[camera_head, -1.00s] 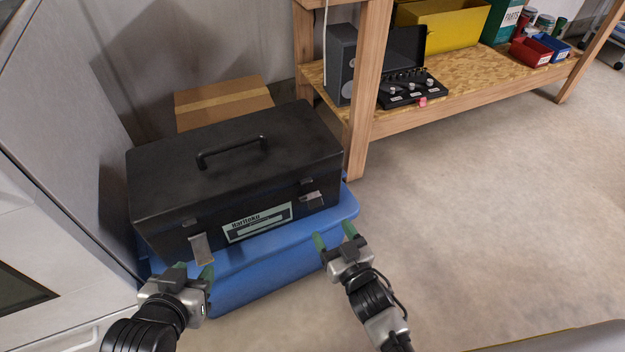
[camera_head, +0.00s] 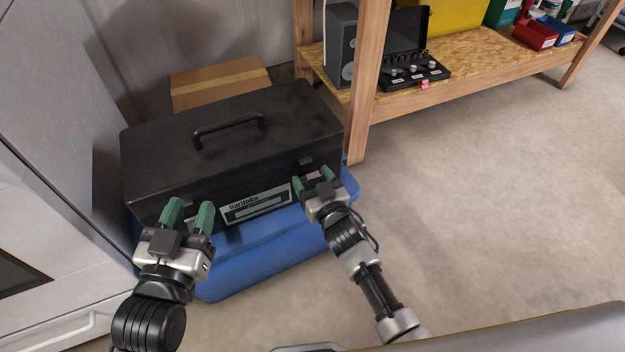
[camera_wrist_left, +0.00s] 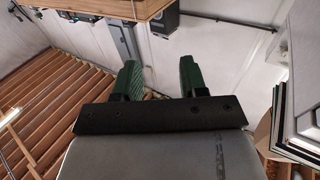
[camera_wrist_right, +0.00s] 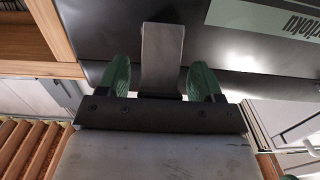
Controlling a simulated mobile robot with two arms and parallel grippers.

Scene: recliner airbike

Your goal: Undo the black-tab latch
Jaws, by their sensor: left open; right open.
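A black toolbox (camera_head: 235,140) with a top handle and a pale front label (camera_head: 256,203) sits closed-lidded on a blue bin (camera_head: 265,250). My right gripper (camera_head: 313,180) is open at the front right latch. In the right wrist view the latch's grey metal flap (camera_wrist_right: 162,55) lies between its spread green fingers, and I see no grip on it. My left gripper (camera_head: 190,213) is open in front of the toolbox's left end, mostly hiding the left latch. In the left wrist view nothing shows between its fingers (camera_wrist_left: 161,82). I cannot tell which latch has the black tab.
A cardboard box (camera_head: 220,82) stands behind the toolbox. A white cabinet (camera_head: 50,180) is close on the left. A wooden shelf (camera_head: 470,62) behind right holds a speaker (camera_head: 341,45) and an open black case (camera_head: 413,72). The floor at right (camera_head: 490,190) is clear.

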